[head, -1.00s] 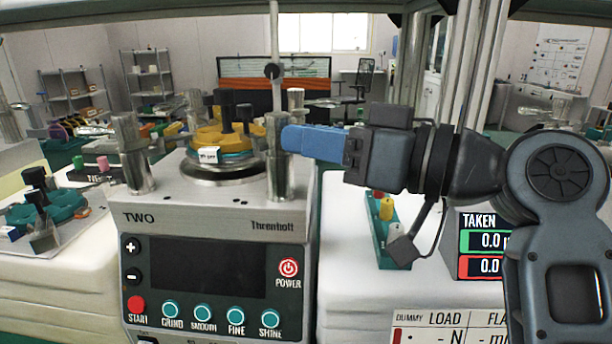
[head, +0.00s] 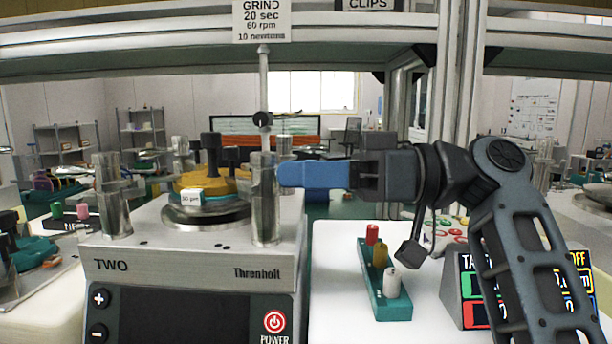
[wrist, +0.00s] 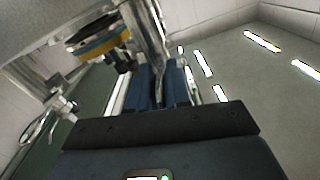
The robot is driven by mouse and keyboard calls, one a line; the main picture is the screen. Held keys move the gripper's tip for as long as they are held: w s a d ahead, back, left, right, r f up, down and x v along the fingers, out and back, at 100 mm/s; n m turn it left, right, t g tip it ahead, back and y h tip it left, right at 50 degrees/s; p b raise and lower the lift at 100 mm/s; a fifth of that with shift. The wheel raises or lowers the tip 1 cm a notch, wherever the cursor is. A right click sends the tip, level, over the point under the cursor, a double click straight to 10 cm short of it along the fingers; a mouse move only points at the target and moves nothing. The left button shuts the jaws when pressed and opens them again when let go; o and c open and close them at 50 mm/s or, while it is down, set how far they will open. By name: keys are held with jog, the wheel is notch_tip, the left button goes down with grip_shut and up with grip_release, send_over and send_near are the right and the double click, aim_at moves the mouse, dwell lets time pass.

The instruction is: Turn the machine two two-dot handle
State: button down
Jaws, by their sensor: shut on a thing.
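Machine two (head: 180,268), a grey lapping machine marked TWO, stands in front of me in the head view. Two metal posts rise from its top deck, with a yellow-topped holder on the round plate between them. The fingers hide the grip itself. In the wrist view, the blue fingers (wrist: 160,85) sit close beside a metal post.
A teal rack (head: 385,305) with red, yellow and white pegs stands on the white bench right of the machine. A display box (head: 455,290) is behind my arm. A shelf beam with a GRIND card (head: 262,20) crosses above. A thin upright rod (head: 263,90) stands behind the right post.

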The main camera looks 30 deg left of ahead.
jog(key=c, duration=1.1)
grip_release()
jog(key=v, duration=0.7)
jog(key=shift+w+d, duration=0.25)
jog(key=shift+d, duration=0.1)
